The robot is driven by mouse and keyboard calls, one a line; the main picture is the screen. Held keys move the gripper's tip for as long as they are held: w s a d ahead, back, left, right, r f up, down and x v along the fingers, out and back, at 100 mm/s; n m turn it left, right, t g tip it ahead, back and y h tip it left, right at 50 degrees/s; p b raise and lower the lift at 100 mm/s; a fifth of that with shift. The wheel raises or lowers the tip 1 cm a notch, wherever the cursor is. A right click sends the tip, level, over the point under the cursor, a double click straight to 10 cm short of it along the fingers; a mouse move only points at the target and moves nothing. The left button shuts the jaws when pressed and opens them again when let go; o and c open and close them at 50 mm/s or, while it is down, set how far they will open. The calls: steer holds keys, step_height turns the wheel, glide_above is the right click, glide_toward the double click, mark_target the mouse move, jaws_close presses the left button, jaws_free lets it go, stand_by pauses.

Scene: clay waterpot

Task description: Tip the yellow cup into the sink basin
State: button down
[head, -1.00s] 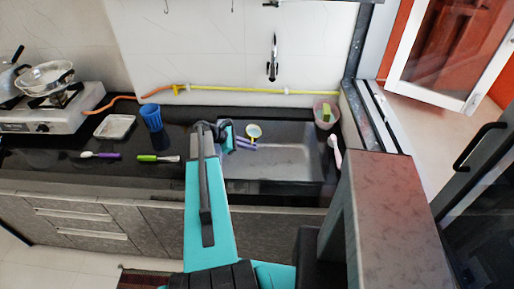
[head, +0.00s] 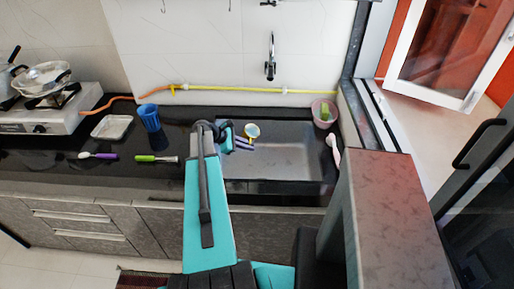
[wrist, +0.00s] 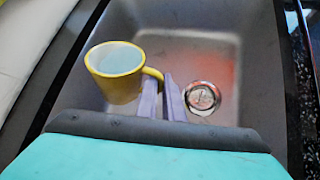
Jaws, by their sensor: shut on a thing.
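The yellow cup (wrist: 117,80) with a pale inside is in the wrist view, over the left part of the sink basin (wrist: 222,60). Its mouth faces up toward the wrist camera. My gripper (wrist: 162,84) is shut on the cup's handle at its right side. I cannot tell what the cup holds.
The metal drain (wrist: 202,97) lies right of my fingers. A tap (head: 270,58) is on the wall behind. A pink container (head: 323,112) stands at the basin's back right.

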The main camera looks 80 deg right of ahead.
steer(key=shift+w+d+f+m+t+h+b, duration=0.15)
steer(key=shift+m+t+h+b, duration=0.1)
steer(key=shift+t+b, duration=0.3)
steer(key=shift+w+f+m+t+h+b, duration=0.1)
steer(key=shift+f+m+t+h+b, duration=0.1)
steer(key=shift+t+b, duration=0.3)
steer(key=shift+w+d+f+m+t+h+b, duration=0.1)
steer(key=shift+m+t+h+b, duration=0.15)
steer(key=shift+t+b, duration=0.25)
stand_by(1.8)
steer(key=shift+a+f+t+b, duration=0.1)
steer(key=shift+f+t+b, duration=0.1)
steer(key=shift+t+b, duration=0.25)
stand_by(0.4)
steer(key=shift+w+f+m+t+h+b, duration=0.15)
steer(key=shift+m+t+h+b, duration=0.15)
steer(key=shift+t+h+b, duration=0.4)
steer(key=shift+w+f+m+t+h+b, duration=0.15)
steer(key=shift+m+t+h+b, duration=0.25)
steer(key=shift+b, duration=0.55)
stand_by(2.1)
